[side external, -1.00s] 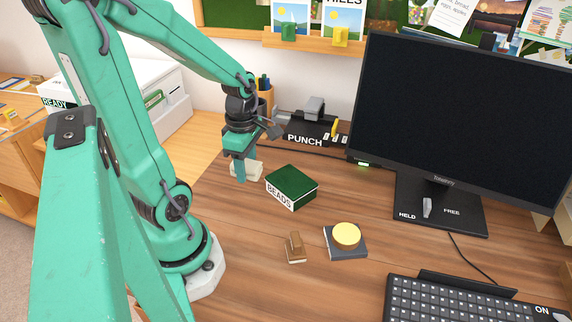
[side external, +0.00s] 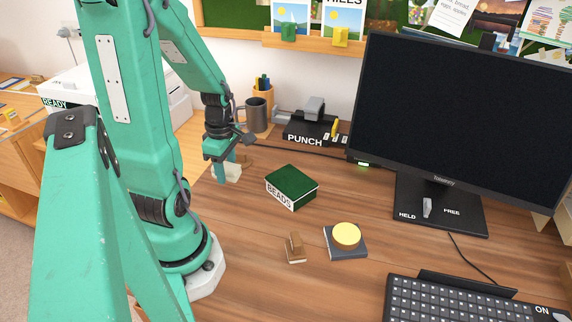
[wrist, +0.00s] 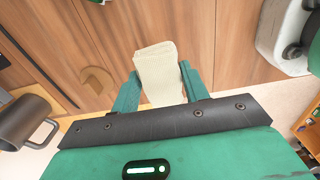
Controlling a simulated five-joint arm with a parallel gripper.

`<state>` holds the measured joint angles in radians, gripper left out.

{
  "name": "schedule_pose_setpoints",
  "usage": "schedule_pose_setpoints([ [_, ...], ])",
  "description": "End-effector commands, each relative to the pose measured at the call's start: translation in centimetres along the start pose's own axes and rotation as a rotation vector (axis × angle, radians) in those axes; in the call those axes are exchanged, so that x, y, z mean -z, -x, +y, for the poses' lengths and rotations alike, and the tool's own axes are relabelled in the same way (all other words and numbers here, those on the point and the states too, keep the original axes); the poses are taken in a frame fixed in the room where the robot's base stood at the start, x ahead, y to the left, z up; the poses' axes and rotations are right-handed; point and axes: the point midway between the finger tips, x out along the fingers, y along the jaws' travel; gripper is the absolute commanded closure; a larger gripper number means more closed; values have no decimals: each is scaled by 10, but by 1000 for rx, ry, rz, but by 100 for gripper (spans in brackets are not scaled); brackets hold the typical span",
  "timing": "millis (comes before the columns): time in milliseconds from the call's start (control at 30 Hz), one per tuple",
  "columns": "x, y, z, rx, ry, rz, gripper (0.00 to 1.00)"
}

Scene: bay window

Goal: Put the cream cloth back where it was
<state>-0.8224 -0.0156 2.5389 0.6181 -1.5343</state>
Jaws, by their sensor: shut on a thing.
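The cream cloth (wrist: 160,75) is folded and sits between the two teal fingers of my gripper (wrist: 160,88) in the wrist view. My gripper (side external: 230,170) is shut on it. In the side view the cloth (side external: 232,175) shows partly behind the fingers, low near the left edge of the wooden desk (side external: 270,235). I cannot tell whether the cloth touches the desk.
The green BEADS box (side external: 291,186) stands right of my gripper. A dark mug (side external: 256,115) and the PUNCH stand (side external: 310,132) are behind. A wooden block (side external: 295,248) and a yellow button (side external: 346,235) are in front. Desk left of the block is clear.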

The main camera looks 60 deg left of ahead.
Motion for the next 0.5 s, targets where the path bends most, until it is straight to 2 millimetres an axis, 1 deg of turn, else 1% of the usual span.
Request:
schedule_pose_setpoints([
  [100,15,-10,5,3,6,0,77],
  [233,28,-18,11,2,4,0,77],
  [367,36,-23,14,1,2,0,77],
  [500,39,-25,15,-1,0,0,77],
])
